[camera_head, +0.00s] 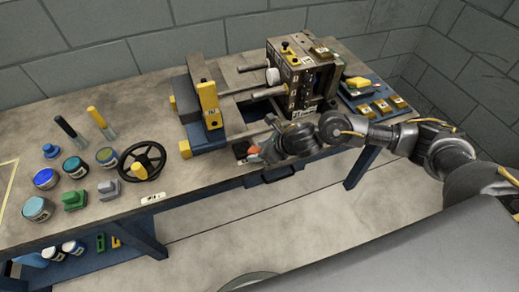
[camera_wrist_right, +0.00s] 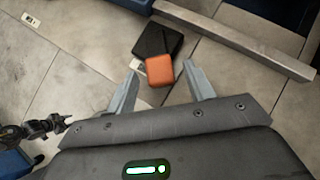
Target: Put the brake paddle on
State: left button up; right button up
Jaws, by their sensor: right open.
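An orange block on a black base, which looks like the brake paddle (camera_head: 254,150), is at the front edge of the bench, below the machine. The orange block (camera_wrist_right: 160,70) also shows in the right wrist view, with its black base (camera_wrist_right: 156,38) behind it. My right gripper (camera_head: 264,145) reaches in from the right, close to it. In the wrist view, the open fingers of my right gripper (camera_wrist_right: 162,72) stand on either side of the orange block, with gaps on both sides. Nothing is held. My left gripper is not seen.
The machine has a block with gauges (camera_head: 300,75), rails and a yellow-faced upright (camera_head: 211,105). A black handwheel (camera_head: 142,160), several tins and two upright handles are on the bench's left. A blue tray (camera_head: 372,97) with yellow pieces is at right. A steel bar (camera_wrist_right: 235,40) lies near the paddle.

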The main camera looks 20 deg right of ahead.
jog(key=c, duration=1)
